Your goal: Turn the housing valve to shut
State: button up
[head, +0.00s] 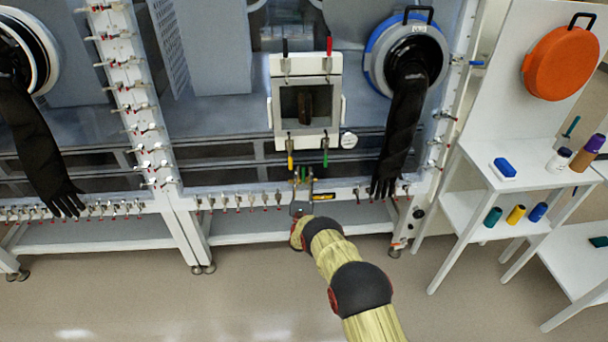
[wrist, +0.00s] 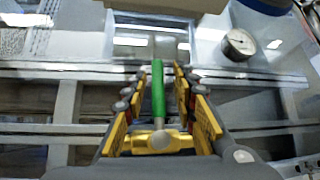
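A valve with a green lever (wrist: 158,90) and a brass-coloured body (wrist: 157,143) is in the middle of the wrist view. The lever points up in the picture. My gripper (wrist: 164,76) is open, with one yellow-padded finger on each side of the lever and a visible gap on both sides. In the head view my gripper (head: 303,182) is just below the white square port (head: 306,68), at the front of the glovebox. There the valve is small and partly hidden by the fingers.
A yellow-handled valve (head: 290,160) and a green-handled valve (head: 325,156) hang under the port, close to my gripper. A round gauge (head: 349,140) is to the right. A black glove (head: 400,130) hangs further right. A white shelf (head: 500,170) stands at the right.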

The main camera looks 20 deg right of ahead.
jog(key=shift+a, duration=0.1)
jog(key=v, duration=1.2)
dwell(0.8)
